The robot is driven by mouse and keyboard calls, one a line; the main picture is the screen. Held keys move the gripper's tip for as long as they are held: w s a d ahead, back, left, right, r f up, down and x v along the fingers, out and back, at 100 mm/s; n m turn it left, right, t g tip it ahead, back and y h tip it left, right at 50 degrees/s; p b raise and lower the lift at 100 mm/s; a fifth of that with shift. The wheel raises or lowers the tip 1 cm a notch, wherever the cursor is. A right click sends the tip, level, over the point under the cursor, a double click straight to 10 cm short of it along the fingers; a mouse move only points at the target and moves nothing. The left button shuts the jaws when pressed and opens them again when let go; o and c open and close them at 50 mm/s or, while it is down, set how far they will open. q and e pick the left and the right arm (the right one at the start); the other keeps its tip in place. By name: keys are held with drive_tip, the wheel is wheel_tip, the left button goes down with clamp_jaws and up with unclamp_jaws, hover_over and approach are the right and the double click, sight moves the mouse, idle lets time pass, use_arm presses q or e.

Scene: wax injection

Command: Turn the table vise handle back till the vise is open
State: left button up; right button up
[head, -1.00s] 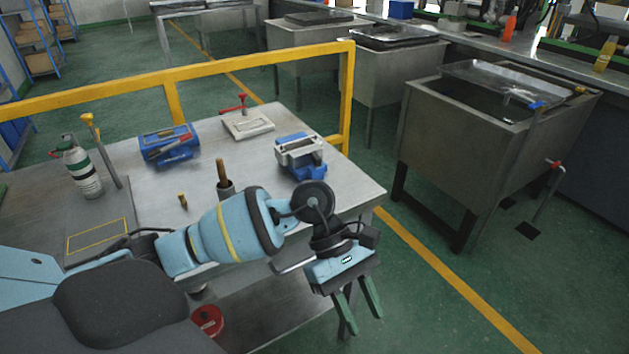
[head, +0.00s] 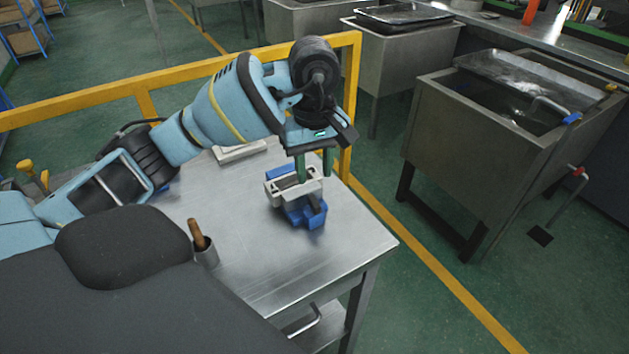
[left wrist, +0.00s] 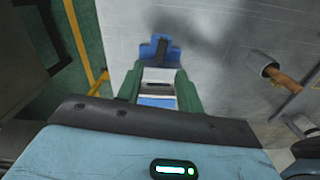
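The table vise (head: 309,212), blue with pale grey jaws, sits near the far right corner of the metal table. In the left wrist view its blue body (left wrist: 160,49) and pale jaw part show between and beyond my fingers. My left gripper (head: 314,170) points down over the vise's far side, with its green fingers apart; the fingers also show spread in the left wrist view (left wrist: 158,82). I cannot tell whether they touch the vise. The vise handle is not clearly visible, and the jaw gap is too small to judge. My right gripper is out of view.
A grey cup with a wooden-handled tool (head: 205,252) stands on the metal table (head: 260,280). A pale flat block (head: 240,151) lies behind the vise. A yellow rail (head: 354,100) runs along the table's back and right. The tabletop's front right is clear.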

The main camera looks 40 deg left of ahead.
sight(314, 200)
use_arm(q)
drive_tip(key=shift+s+d+f, duration=0.1)
drive_tip(key=shift+s+f, duration=0.05)
drive_tip(key=shift+f, duration=0.05)
wheel_tip(314, 200, down, 7)
drive_tip(key=shift+f, duration=0.15)
idle(0.4)
clamp_jaws()
